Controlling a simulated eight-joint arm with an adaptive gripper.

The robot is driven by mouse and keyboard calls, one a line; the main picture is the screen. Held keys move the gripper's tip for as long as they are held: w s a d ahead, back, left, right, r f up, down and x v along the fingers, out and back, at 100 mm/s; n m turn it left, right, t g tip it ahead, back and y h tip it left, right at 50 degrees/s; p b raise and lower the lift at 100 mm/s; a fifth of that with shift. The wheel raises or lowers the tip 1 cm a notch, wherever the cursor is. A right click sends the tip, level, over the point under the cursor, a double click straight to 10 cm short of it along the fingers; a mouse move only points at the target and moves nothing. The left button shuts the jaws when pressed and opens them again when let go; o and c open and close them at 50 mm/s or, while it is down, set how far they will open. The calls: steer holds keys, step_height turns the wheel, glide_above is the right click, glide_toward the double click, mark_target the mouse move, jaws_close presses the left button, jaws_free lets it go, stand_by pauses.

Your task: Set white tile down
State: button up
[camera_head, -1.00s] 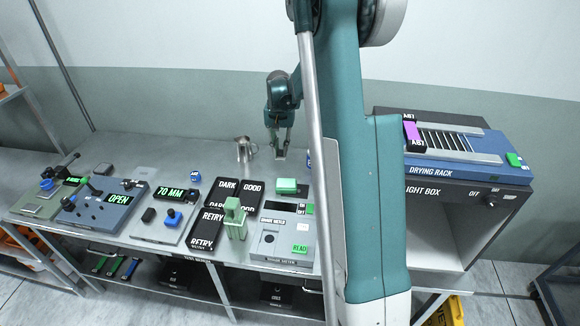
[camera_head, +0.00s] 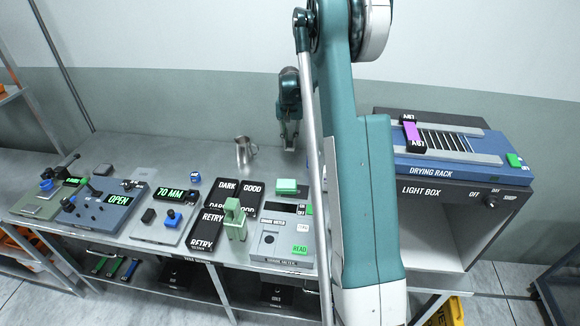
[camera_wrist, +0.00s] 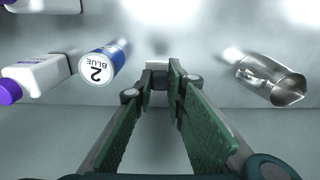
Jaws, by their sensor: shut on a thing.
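My gripper (camera_head: 289,140) is pointed down over the back of the steel table, right of the metal jug. In the wrist view my gripper (camera_wrist: 160,78) has its green-padded fingers converging on a small pale block, the white tile (camera_wrist: 157,69). The tile is held at the fingertips, partly hidden by them. In the head view the tile is too small to make out clearly. I cannot tell whether it touches the table.
The metal jug (camera_head: 244,151) stands left of my gripper; it also shows in the wrist view (camera_wrist: 268,80). A blue-labelled bottle (camera_wrist: 103,62) and a purple-capped white bottle (camera_wrist: 42,74) stand on the wrist view's left.

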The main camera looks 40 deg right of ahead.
mark_target(290, 147)
steer(key=shift+f, duration=3.1)
steer(key=shift+f, duration=0.1)
steer(key=shift+f, duration=1.8)
steer(key=shift+f, duration=0.2)
steer(key=o, duration=0.9)
steer(key=shift+r, duration=0.2)
step_height(290, 147, up, 12)
steer(key=shift+r, duration=0.1)
